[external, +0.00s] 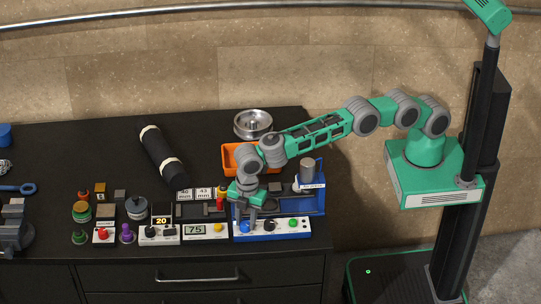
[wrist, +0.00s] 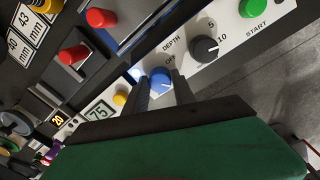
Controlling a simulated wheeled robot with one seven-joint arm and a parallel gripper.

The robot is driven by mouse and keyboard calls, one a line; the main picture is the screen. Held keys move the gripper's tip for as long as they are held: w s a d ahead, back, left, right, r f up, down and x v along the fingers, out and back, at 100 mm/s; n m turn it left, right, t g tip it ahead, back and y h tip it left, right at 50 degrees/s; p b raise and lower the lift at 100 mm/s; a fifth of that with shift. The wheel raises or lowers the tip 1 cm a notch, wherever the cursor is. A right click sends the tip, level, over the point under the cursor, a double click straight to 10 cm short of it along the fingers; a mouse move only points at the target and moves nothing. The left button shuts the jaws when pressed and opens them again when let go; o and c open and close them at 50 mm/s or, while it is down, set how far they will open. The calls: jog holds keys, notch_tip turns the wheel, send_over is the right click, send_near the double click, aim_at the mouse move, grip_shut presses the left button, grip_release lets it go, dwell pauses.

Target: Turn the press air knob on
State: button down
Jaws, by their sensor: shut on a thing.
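The blue knob (wrist: 160,79) sits on the white front panel (wrist: 190,70) of the press, with a white pointer mark on its face. The word OFF is printed beside it on the panel. My gripper (wrist: 161,86) is shut on this knob, one finger on each side of it. In the external view my gripper (external: 248,217) reaches down to the left end of the panel, and the blue knob (external: 244,226) shows just below it. The press (external: 318,203) has a blue frame and a grey cylinder on top.
A black depth dial (wrist: 205,49) and a green START button (wrist: 252,8) are on the same panel. A unit reading 75 (wrist: 99,112) with a yellow button (wrist: 120,98) stands close on the other side. An orange bin (external: 230,160) lies behind my wrist.

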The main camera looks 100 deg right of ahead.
aim_at(247, 225)
jog(key=shift+r+m, duration=0.1)
jog(key=shift+m, duration=0.5)
jog(key=c, duration=1)
grip_release()
jog(key=shift+c, duration=0.2)
jog(key=r+p, duration=0.1)
jog(key=r, duration=0.3)
jog(key=r+p, duration=0.1)
jog(key=r, duration=0.2)
jog(key=shift+s+a+r, duration=0.2)
jog(key=shift+r, duration=0.15)
